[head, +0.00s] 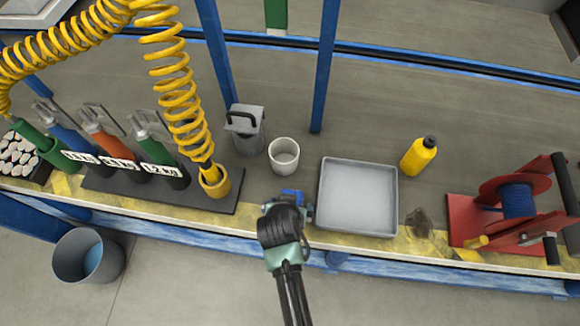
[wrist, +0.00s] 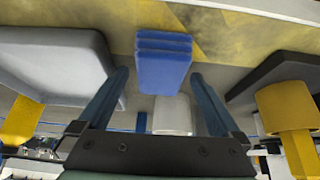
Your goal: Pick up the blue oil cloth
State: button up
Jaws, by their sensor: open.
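The blue oil cloth (wrist: 162,66) is a folded, layered blue block lying on the bench. In the head view only a small part of the blue cloth (head: 291,196) shows, just beyond my gripper, which hides the rest. My gripper (head: 287,208) is at the bench's front edge, beside the grey tray. In the wrist view my gripper (wrist: 160,90) is open, with one finger on each side of the cloth and visible room between each finger and the cloth. I cannot tell how far the fingertips are from the bench top.
A grey tray (head: 357,162) stands to the right of the cloth. A white cup (head: 284,156) and a grey canister (head: 246,135) stand behind it. A yellow holder (head: 214,187) on a dark base is to the left. A yellow bottle (head: 418,156) and red reel (head: 515,205) are further right.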

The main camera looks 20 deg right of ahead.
jog(key=shift+w+d+f, duration=0.15)
jog(key=shift+w+f, duration=0.05)
jog(key=shift+f, duration=0.3)
jog(key=c, duration=1.3)
notch_tip(320, 180, up, 10)
jog(key=p, duration=0.3)
